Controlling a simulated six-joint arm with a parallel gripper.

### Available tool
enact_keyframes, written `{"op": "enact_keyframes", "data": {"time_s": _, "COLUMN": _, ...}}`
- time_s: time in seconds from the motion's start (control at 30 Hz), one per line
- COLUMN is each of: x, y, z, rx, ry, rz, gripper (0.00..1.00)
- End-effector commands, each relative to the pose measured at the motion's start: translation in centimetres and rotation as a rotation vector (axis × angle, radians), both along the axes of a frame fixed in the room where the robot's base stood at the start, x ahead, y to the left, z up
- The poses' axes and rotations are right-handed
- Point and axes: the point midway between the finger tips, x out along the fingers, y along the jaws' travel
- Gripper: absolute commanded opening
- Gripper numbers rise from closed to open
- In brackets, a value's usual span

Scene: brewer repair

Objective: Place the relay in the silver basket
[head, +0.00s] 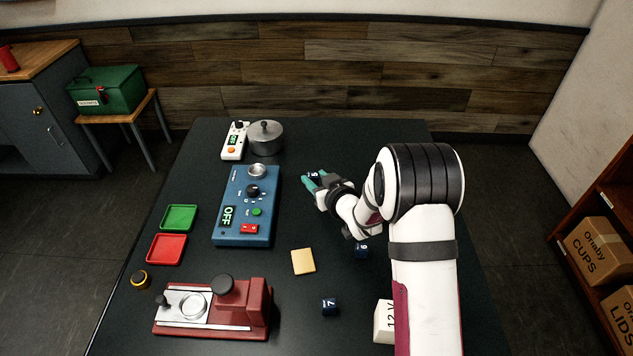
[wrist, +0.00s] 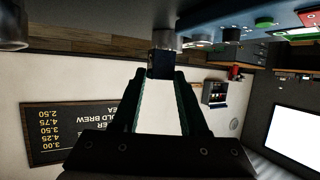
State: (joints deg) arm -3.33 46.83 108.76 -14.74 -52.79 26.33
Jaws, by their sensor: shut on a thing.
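My gripper (head: 313,181) has teal fingers and is shut on a small dark blue numbered block, the relay (head: 315,175). It holds it above the table, right of the blue brewer (head: 265,212). In the wrist view the relay (wrist: 160,65) sits between the fingertips. The silver basket seems to be the round silver cup (head: 257,170) at the back end of the brewer. It is left of my gripper and apart from it. In the wrist view a silver cylinder (wrist: 165,40), likely this cup, shows just behind the relay. The inside of the cup is too small to make out.
A lidded grey pot (head: 266,137) and a white meter (head: 235,141) stand behind the brewer. Two other dark blue blocks (head: 330,307) (head: 361,251), a yellow sponge-like square (head: 303,261) and a red machine (head: 215,308) are nearer. Green (head: 179,217) and red trays (head: 166,248) lie left.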

Motion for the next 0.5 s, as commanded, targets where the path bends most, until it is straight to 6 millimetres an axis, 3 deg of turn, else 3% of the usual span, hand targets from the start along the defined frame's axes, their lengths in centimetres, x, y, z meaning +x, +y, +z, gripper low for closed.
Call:
{"op": "enact_keyframes", "data": {"time_s": 0.13, "x": 1.4, "y": -1.2, "z": 0.4, "rx": 0.0, "ry": -0.003, "rz": 0.001, "gripper": 0.0}}
{"op": "enact_keyframes", "data": {"time_s": 0.23, "x": 3.8, "y": -3.8, "z": 1.0, "rx": -0.001, "ry": -0.004, "rz": 0.003, "gripper": 0.0}}
{"op": "enact_keyframes", "data": {"time_s": 0.37, "x": 7.1, "y": -9.4, "z": 1.7, "rx": -0.002, "ry": -0.004, "rz": 0.002, "gripper": 0.0}}
{"op": "enact_keyframes", "data": {"time_s": 0.5, "x": 9.2, "y": -16.5, "z": 1.8, "rx": -0.002, "ry": -0.002, "rz": -0.018, "gripper": 0.0}}
